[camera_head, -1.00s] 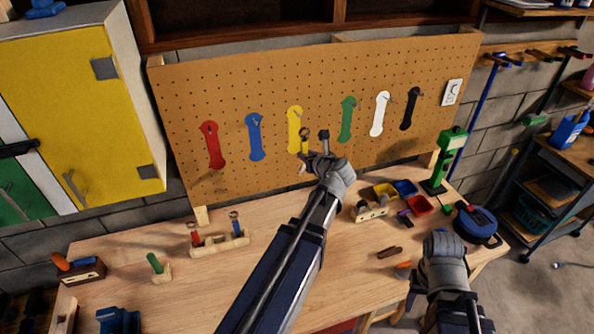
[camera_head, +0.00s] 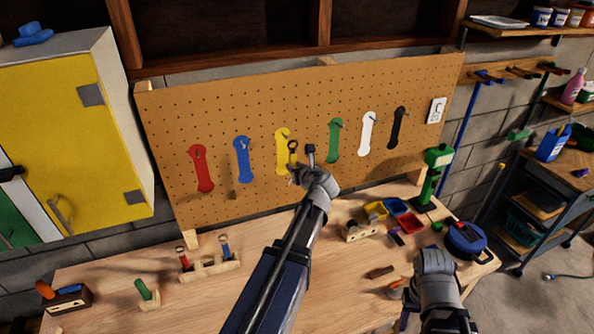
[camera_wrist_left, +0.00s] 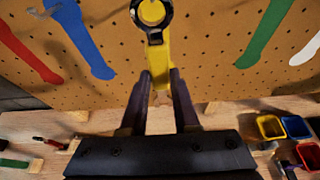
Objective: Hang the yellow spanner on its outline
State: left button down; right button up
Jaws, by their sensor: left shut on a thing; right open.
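The yellow spanner (camera_wrist_left: 160,50) has a dark ring at its top end, and my left gripper (camera_wrist_left: 161,74) is shut on its lower part. I cannot tell whether the spanner touches the board. My right gripper (camera_head: 410,290) is low at the right over the bench; its fingers are mostly hidden behind its wrist.
The pegboard (camera_head: 220,120) also bears red, blue, green, white and black outlines with hooks. On the bench (camera_head: 215,300) stand a wooden rack (camera_head: 210,268) with tools, small coloured bins (camera_head: 408,222) and a blue round case (camera_head: 467,240). A yellow cabinet (camera_head: 80,130) stands at left.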

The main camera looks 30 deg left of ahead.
aim_at(290, 159)
pick_arm(q)
jog(key=shift+w+a+f, duration=0.15)
jog(key=shift+w+a, duration=0.75)
jog(key=shift+a, duration=0.15)
jog(key=shift+w+a+f, duration=0.1)
jog(key=shift+w+a, duration=0.8)
jog(key=shift+a, duration=0.1)
jog(key=shift+w+a+f+b, duration=0.4)
jog(key=shift+a+f+b, duration=0.15)
jog(key=shift+b, duration=0.3)
jog(key=c, duration=0.6)
grip_release()
